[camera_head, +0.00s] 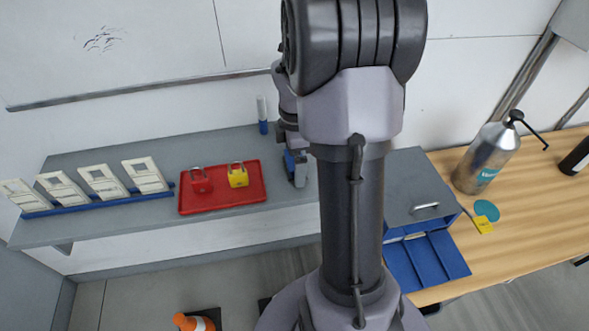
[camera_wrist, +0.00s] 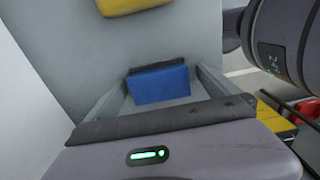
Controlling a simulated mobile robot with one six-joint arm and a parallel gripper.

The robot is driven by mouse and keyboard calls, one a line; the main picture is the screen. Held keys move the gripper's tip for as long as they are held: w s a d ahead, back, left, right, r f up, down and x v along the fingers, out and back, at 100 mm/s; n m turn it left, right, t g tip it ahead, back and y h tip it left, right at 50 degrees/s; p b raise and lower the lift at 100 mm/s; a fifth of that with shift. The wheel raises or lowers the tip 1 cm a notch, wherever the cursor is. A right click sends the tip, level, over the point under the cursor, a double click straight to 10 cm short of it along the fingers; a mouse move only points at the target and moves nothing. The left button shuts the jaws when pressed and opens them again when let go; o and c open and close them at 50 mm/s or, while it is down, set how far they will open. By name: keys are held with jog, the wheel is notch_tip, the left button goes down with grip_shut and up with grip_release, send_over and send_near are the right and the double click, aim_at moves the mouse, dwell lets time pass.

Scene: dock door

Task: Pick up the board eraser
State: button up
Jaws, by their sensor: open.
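The board eraser (camera_wrist: 160,85), a blue block with a dark grey strip along its top, lies on a grey surface in the wrist view. My gripper (camera_wrist: 163,88) is open, with one finger on each side of the eraser. Narrow gaps seem to show between the block and the fingers; contact is hard to judge. In the head view my gripper (camera_head: 297,172) is low at the grey shelf, right of the red tray, mostly behind my arm.
The red tray (camera_head: 222,205) holds a red padlock (camera_head: 201,181) and a yellow padlock (camera_head: 238,176). A white-and-blue bottle (camera_head: 262,114) stands behind. A rack of cards (camera_head: 95,203) is at left, a grey-blue box (camera_head: 420,190) at right. A yellow thing (camera_wrist: 130,5) lies beyond the eraser.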

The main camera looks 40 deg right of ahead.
jog(key=c, duration=1.4)
jog(key=shift+c, duration=0.2)
jog(key=shift+r+p, duration=0.3)
jog(key=shift+p, duration=0.05)
notch_tip(320, 180, up, 4)
jog(key=shift+f+p, duration=0.2)
jog(key=shift+p, duration=0.9)
jog(key=s+a+p, duration=0.1)
jog(key=s+a, duration=0.2)
jog(key=s, duration=0.4)
jog(key=s+a+p, duration=0.1)
jog(key=s+a, duration=0.3)
jog(key=s, duration=0.3)
jog(key=shift+s+r, duration=0.15)
jog(key=shift+r, duration=0.2)
jog(key=o, duration=0.8)
jog(key=c, duration=0.6)
